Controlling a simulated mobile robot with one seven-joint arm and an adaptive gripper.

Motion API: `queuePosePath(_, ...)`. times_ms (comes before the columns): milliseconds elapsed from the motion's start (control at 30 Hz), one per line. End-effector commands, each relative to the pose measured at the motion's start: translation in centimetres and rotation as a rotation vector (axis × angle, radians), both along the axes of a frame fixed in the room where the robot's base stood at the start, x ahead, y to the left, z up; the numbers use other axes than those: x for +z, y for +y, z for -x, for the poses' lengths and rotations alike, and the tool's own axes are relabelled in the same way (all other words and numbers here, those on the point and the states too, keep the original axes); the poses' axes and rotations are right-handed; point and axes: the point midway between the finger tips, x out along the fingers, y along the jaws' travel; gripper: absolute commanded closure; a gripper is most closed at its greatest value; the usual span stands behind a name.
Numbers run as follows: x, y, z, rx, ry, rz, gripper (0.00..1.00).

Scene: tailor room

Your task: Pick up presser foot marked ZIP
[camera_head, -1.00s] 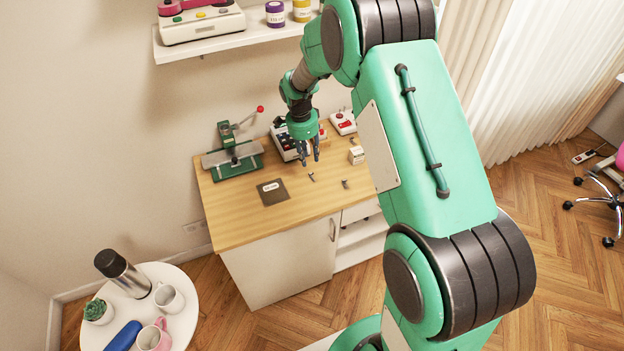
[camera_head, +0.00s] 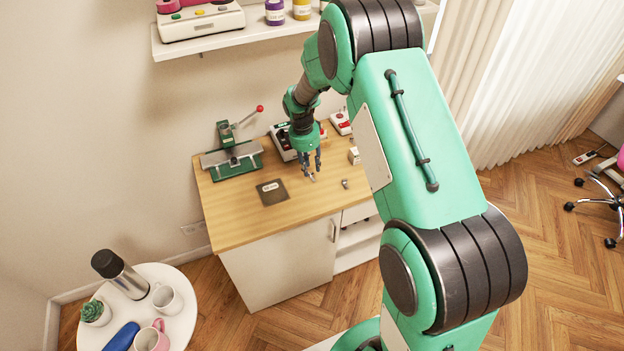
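Two small grey metal pieces, which look like presser feet, lie on the wooden worktable (camera_head: 235,215). One presser foot (camera_head: 313,179) is right at my fingertips and partly hidden by them. The other presser foot (camera_head: 345,184) lies a little to the right, clear of the gripper. No ZIP marking can be read on either at this size. My gripper (camera_head: 312,175) points down, low over the table. Its fingers look apart, around or just above the nearer foot; I cannot tell whether they touch it.
A dark labelled pad (camera_head: 272,192) lies left of my gripper. A green press with a red-knobbed lever (camera_head: 232,160) stands at the back left. A control box (camera_head: 283,143) is behind the gripper, a small white box (camera_head: 354,156) to the right. The front left tabletop is clear.

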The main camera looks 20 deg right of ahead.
Motion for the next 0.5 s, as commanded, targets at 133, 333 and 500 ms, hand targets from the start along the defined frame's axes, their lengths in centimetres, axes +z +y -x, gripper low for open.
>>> queuePosePath(133, -2.0, -0.2, 0.0, 0.000, -0.001, 0.000, 0.70)
queuePosePath(333, -3.0, -0.4, 0.0, 0.000, -0.001, 0.000, 0.70)
queuePosePath(500, -3.0, -0.4, 0.0, 0.000, -0.001, 0.000, 0.70)
